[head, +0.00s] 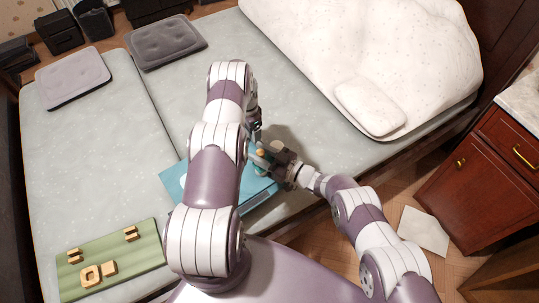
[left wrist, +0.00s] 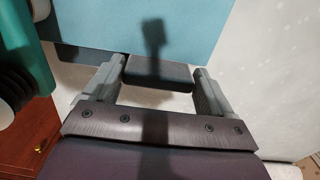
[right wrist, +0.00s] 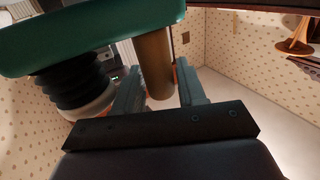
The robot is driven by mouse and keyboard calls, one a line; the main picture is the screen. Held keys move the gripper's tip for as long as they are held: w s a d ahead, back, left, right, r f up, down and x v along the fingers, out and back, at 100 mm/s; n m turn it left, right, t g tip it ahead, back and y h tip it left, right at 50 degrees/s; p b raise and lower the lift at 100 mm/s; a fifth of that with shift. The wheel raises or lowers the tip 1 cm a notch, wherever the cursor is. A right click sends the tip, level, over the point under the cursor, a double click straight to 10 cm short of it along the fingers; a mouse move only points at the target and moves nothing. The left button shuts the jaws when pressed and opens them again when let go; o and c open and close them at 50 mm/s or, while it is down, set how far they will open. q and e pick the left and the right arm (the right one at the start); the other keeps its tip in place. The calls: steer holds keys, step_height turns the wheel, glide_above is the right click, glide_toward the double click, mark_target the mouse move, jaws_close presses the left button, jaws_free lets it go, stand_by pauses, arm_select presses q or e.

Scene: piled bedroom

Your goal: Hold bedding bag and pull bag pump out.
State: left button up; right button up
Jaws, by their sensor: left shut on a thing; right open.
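The blue bedding bag (head: 258,197) lies flat on the bed, partly hidden under my left arm. Its blue surface (left wrist: 150,25) fills the top of the left wrist view. My left gripper (left wrist: 160,78) is shut on a dark block-like grip (left wrist: 158,74) at the bag's edge. The bag pump (right wrist: 95,32) has a green top, black bellows (right wrist: 70,85) and a brown-gold cylinder (right wrist: 154,62). Part of the pump shows at the left wrist view's left edge (left wrist: 28,50). My right gripper (right wrist: 158,88) is open, its fingers on either side of the cylinder; contact is unclear.
A green board (head: 112,262) with wooden pieces lies at the bed's near left. Two grey cushions (head: 72,78) lie at the far left. White bedding with a small pillow (head: 370,107) covers the far right. A red-brown cabinet (head: 485,165) stands right of the bed.

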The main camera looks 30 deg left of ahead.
arm_select(q)
steer(key=shift+f, duration=0.1)
arm_select(e)
steer(key=shift+c, duration=0.3)
jaws_close()
steer(key=shift+r, duration=0.6)
step_height(320, 180, up, 11)
stand_by(1.1)
arm_select(q)
steer(key=o, duration=1.3)
steer(key=shift+o, duration=0.2)
